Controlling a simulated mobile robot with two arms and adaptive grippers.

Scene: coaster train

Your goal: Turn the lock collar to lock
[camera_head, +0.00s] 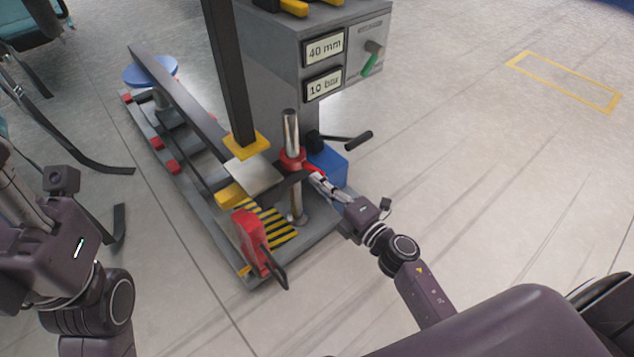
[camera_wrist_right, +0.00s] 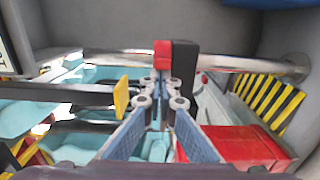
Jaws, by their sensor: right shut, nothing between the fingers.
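The lock collar (camera_head: 291,158) is a red ring around the upright chrome post (camera_head: 291,130), with a red lever on its right side. My right gripper (camera_head: 315,178) is at this lever, its fingers closed together with nothing between them. In the right wrist view the chrome post (camera_wrist_right: 225,63) lies across the picture. The red collar part (camera_wrist_right: 163,55), with a dark block beside it, is just beyond the fingertips (camera_wrist_right: 165,88); I cannot tell if they touch. My left gripper (camera_head: 14,185) is at the left edge, away from the machine, its fingers partly cut off.
The grey machine column (camera_head: 285,100) carries displays reading 40 mm and 10 bar. A black-handled lever (camera_head: 358,139) and a blue box (camera_head: 328,165) are close behind my right gripper. A red pedal (camera_head: 249,238) stands at the front. The floor to the right is clear.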

